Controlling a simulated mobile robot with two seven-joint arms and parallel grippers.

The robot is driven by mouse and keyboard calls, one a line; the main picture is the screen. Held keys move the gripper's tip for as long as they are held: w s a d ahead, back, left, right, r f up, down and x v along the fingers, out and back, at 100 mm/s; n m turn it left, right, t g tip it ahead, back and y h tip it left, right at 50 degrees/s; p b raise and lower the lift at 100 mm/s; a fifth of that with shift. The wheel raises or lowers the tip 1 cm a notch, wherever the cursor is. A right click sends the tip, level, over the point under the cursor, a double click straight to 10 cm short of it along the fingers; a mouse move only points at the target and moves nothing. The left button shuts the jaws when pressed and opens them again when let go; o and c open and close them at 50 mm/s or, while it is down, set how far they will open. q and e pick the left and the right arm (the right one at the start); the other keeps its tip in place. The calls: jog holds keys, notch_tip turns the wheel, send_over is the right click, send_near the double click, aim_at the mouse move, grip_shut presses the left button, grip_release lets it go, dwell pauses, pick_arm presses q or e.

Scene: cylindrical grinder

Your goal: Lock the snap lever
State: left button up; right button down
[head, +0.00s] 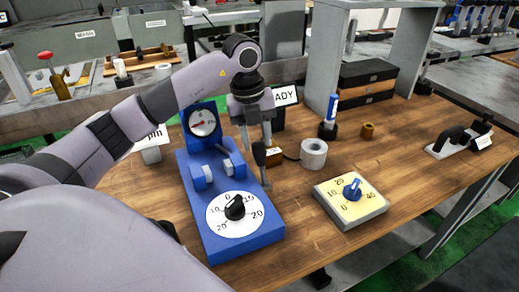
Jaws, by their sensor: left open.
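A blue gauge fixture (240,243) stands on the wooden bench. It carries a round dial (202,123) at its back and a white numbered disc (248,212) with a black knob (235,208) at its front. Two grey-blue cylindrical parts (202,177) sit in its middle. A thin grey lever (222,149) slants up behind them; I take it to be the snap lever, but its latch state is unclear. My left gripper (258,167) is open, pointing down over the fixture's right side, close to the lever. I cannot tell whether it touches anything. My right gripper is not in view.
A sign (286,96) is behind my gripper. Bare wood (420,190) lies at the right.

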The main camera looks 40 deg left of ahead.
aim_at(259, 153)
pick_arm(q)
jog(key=f, duration=0.5)
jog(key=shift+w+d, duration=0.25)
grip_shut()
